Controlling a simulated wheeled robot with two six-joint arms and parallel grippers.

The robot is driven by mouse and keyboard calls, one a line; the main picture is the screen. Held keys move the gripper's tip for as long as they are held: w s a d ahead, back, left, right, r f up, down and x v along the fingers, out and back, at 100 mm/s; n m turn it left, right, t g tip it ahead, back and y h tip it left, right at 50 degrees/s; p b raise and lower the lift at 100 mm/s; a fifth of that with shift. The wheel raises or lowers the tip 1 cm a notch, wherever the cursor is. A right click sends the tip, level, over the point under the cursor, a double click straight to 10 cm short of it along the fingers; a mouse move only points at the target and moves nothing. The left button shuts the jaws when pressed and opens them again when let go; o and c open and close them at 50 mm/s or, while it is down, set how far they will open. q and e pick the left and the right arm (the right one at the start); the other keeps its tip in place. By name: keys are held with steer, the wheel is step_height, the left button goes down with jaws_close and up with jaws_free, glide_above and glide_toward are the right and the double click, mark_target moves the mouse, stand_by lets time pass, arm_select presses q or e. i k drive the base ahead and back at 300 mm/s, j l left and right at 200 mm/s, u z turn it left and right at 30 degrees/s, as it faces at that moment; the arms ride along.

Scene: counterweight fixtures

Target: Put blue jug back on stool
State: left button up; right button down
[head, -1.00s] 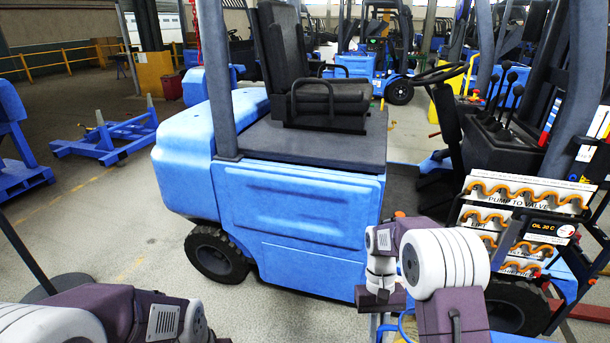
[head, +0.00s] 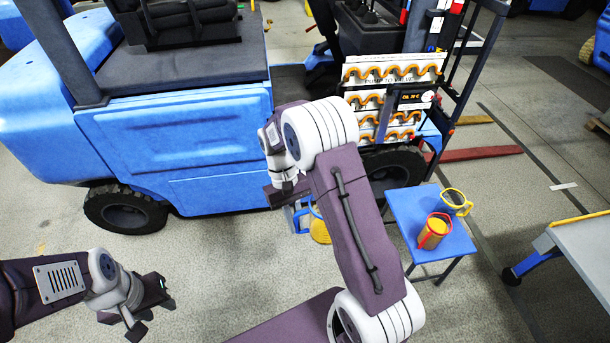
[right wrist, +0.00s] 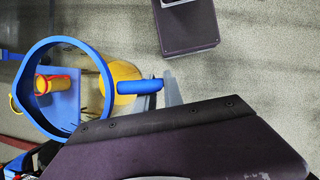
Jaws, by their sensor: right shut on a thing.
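The blue jug (head: 319,231) has a yellow body and blue rim and hangs at my right gripper (head: 297,208), partly hidden by my right arm. In the right wrist view its large blue ring (right wrist: 31,104) and short blue bar show near the dark jaw. My right gripper is shut on it; the contact itself is hard to see. The blue stool (head: 408,205) stands to the right of the jug, apart from it. My left gripper (head: 150,305) is open and empty over the floor at lower left.
A blue forklift (head: 180,140) and a hose rack (head: 395,100) are behind. A grey table (head: 580,250) is at the right.

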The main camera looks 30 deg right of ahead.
mark_target(418, 220)
steer(key=z, duration=0.95)
steer(key=i+l+z, duration=0.15)
steer(key=i+z, duration=0.35)
steer(key=i, duration=0.4)
steer(key=i+j+z, duration=0.2)
steer(key=i+z, duration=0.3)
steer(key=i, duration=0.4)
